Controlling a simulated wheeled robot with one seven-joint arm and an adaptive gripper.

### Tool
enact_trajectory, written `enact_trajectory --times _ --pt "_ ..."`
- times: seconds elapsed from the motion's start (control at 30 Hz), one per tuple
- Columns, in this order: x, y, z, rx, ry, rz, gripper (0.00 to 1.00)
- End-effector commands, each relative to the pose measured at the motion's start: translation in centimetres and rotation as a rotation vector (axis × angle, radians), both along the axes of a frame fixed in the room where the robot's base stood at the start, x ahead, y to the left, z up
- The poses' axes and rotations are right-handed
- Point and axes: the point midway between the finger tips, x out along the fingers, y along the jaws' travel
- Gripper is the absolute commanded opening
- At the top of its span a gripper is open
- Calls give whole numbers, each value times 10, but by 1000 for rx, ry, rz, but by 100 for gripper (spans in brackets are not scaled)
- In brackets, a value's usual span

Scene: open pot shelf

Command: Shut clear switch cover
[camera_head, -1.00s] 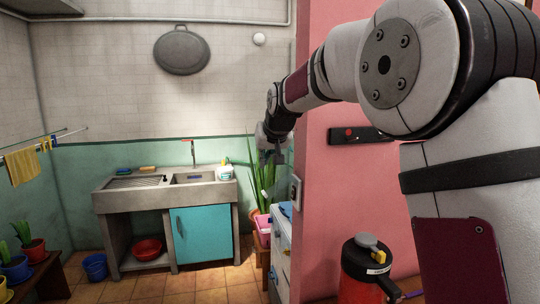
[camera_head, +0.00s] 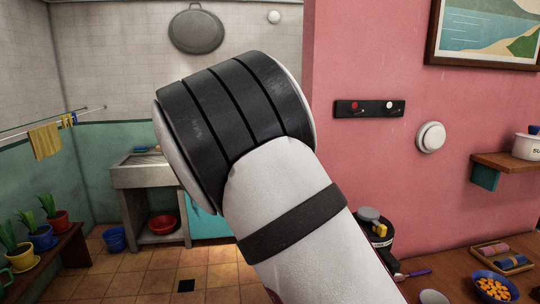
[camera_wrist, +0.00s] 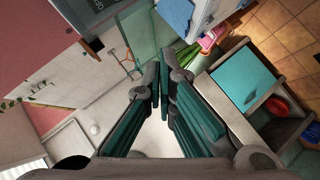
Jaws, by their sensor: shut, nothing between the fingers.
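I cannot make out the clear switch cover for certain in either current view. In the head view, my own arm blocks the area beside the pink wall's edge. My gripper (camera_wrist: 163,72) shows in the wrist view, its teal-padded fingers together with nothing between them. It points toward the sink corner, and no contact with anything can be seen. A dark grey panel is cut off by the top edge of the wrist view, and I cannot tell what it is.
The pink wall (camera_head: 345,60) carries a black hook rail (camera_head: 369,108) and a round white fixture (camera_head: 430,137). The teal sink door (camera_wrist: 243,75) shows in the wrist view.

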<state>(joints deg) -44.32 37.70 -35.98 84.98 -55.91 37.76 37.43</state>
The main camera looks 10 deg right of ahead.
Motion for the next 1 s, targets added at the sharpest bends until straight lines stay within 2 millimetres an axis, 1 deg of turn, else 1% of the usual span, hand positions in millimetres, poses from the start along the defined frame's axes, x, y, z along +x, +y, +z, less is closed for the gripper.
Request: enact_trajectory --times 0.03,0.17,0.4,0.6,0.7,1.0 --pt "-1 4 -7 -52 4 2 0" --pt "-1 2 -21 -177 5 2 0" --pt "-2 -12 -41 -392 5 -2 0" --pt "-2 -24 -54 -537 4 -1 0" --pt "-1 -29 -57 -576 2 -2 0" --pt "-1 -37 -64 -568 1 -2 0"
